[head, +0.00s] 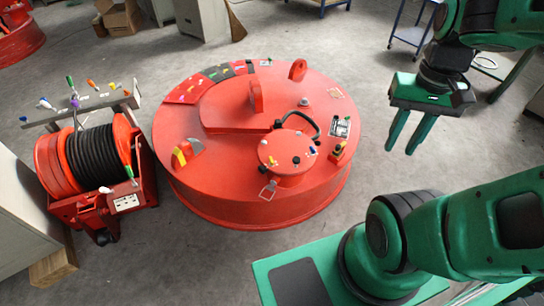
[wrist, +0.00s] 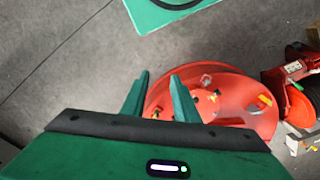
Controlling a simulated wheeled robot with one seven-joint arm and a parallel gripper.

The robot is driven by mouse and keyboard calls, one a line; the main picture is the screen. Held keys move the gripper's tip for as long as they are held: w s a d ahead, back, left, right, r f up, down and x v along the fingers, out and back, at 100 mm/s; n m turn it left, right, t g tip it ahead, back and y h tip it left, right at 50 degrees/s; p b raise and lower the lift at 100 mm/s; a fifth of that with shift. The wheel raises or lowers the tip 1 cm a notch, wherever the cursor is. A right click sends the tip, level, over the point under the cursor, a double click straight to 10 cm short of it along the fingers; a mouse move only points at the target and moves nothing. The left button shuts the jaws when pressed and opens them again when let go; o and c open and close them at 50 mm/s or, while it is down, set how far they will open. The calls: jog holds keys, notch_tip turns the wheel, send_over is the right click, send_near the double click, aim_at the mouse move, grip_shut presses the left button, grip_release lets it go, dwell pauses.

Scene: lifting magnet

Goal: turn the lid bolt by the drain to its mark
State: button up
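The round red lid (head: 287,147) sits on top of the lifting magnet (head: 220,205), toward its near right side. Small coloured bolts and fittings stand around the lid, among them a yellow one (head: 272,160) and a blue one (head: 313,150). I cannot tell which is the bolt by the drain, and no mark can be read at this size. My gripper (head: 399,151) is in the air right of the magnet, apart from it, fingers pointing down, open and empty. In the wrist view, the gripper (wrist: 158,98) shows its two fingers apart, with the magnet (wrist: 235,85) beyond them.
A red cable reel (head: 62,165) with black cable stands left of the magnet. Upright lugs (head: 256,97) and a black cable loop (head: 303,122) rise from the magnet's top. A blue-framed cart (head: 412,35) stands at the back right. Grey floor (head: 365,100) is clear right of the magnet.

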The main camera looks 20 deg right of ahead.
jog(key=w+d+f+n+h, duration=0.1)
jog(key=w+f+n, duration=0.1)
jog(key=w, duration=1)
jog(key=n, duration=0.4)
send_over(271, 159)
notch_tip(271, 159, down, 30)
jog(key=r, duration=0.1)
jog(key=shift+y, duration=0.4)
notch_tip(271, 159, down, 11)
jog(key=shift+s+f, duration=0.1)
jog(key=shift+f, duration=0.1)
